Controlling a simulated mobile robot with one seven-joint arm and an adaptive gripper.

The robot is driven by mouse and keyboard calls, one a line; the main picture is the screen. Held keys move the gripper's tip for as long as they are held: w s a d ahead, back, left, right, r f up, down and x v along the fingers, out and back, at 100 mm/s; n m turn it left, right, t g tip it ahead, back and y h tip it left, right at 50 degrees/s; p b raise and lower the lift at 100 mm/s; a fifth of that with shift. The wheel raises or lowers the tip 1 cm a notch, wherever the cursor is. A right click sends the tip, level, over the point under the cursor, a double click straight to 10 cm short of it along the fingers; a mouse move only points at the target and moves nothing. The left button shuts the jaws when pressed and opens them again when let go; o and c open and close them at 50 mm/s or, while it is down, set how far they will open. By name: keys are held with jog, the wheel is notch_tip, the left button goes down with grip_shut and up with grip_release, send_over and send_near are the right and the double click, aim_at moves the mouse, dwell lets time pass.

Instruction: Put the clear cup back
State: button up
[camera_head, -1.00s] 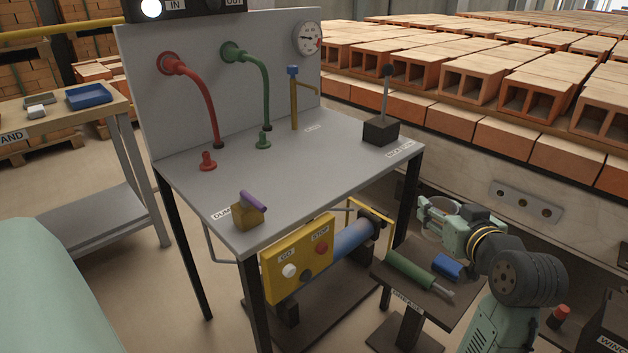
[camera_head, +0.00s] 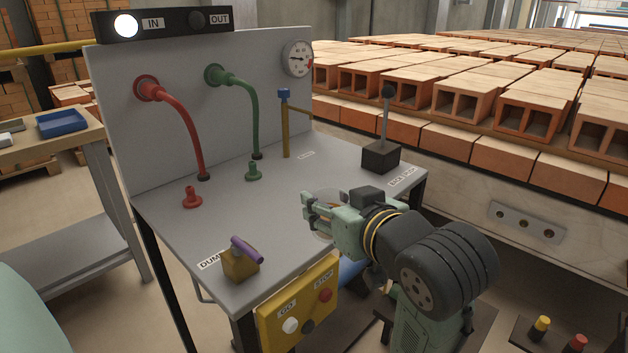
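The clear cup (camera_head: 325,230) shows as a see-through round shape at my gripper (camera_head: 313,214). My gripper's fingers are closed around it, and its body hides part of the cup. The cup looks upright, over the front right part of the grey bench top (camera_head: 225,238). I cannot tell its exact height above the bench or what is in it.
The bench carries red (camera_head: 178,95) and green (camera_head: 249,105) bent pipes, a brown and blue tap (camera_head: 285,125), a black lever block (camera_head: 382,155) and a yellow block with a purple handle (camera_head: 241,262). Bare bench top lies left of the cup.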

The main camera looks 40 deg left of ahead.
aim_at(327, 193)
jog(key=w+a+p, duration=0.2)
jog(key=p, duration=0.2)
jog(key=shift+a+p, duration=0.3)
jog(key=shift+a, duration=0.1)
jog(key=x, duration=0.2)
jog(key=w+x, duration=0.1)
jog(key=x, duration=0.2)
jog(key=r+x, duration=0.1)
jog(key=x, duration=0.1)
jog(key=shift+w+a+f, duration=0.1)
jog(key=shift+w+f, duration=0.05)
jog(key=shift+w, duration=0.3)
jog(key=shift+a+f, duration=0.1)
jog(key=shift+f, duration=1.65)
jog(key=shift+f+b, duration=0.3)
jog(key=shift+b, duration=0.05)
jog(key=o, duration=1.3)
jog(key=shift+o, duration=0.2)
